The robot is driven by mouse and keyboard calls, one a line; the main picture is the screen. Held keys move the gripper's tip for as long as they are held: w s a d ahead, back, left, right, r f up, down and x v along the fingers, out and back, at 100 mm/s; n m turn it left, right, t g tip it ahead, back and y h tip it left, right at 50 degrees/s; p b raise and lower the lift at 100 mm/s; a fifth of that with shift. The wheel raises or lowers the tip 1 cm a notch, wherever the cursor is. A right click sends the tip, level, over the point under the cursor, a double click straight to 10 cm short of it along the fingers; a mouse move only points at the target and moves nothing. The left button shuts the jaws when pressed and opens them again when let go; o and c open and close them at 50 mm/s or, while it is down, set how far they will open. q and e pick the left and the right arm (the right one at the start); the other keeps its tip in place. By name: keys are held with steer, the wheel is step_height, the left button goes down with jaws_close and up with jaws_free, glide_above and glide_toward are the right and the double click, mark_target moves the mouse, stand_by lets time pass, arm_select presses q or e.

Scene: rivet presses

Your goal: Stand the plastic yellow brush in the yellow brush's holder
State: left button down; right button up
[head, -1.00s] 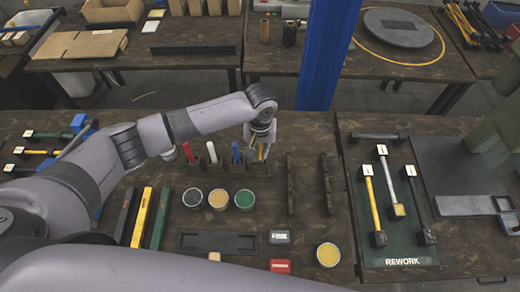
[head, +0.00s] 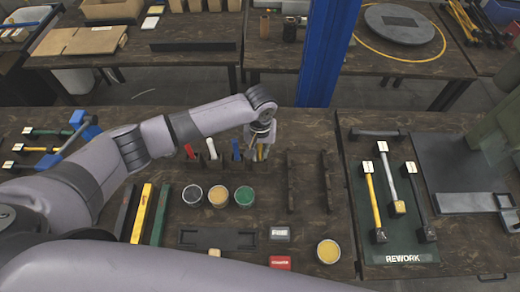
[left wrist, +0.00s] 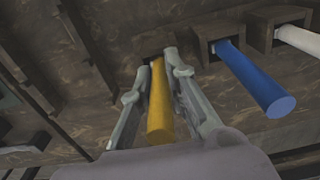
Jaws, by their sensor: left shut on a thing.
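My left gripper (head: 262,148) is shut on the yellow brush (left wrist: 160,105), at the right end of a row of brushes on the table. In the left wrist view the two fingers (left wrist: 157,85) lie along both sides of its yellow handle. The handle's far end meets the dark opening of a brown block-like holder (left wrist: 177,33). I cannot tell how deep it sits in that opening. In the head view the gripper hides most of the brush and holder. My right gripper is out of view.
A blue brush (left wrist: 250,75) and a white brush (left wrist: 300,38) stand in neighbouring holders; a red one (head: 189,151) is further left. Three round tins (head: 218,196) sit in front. Dark upright racks (head: 291,182) stand right of the gripper. A blue post (head: 328,50) rises behind.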

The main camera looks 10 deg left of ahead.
arm_select(q)
steer(key=shift+f, duration=0.1)
steer(key=c, duration=1.5)
jaws_free()
step_height(320, 180, up, 12)
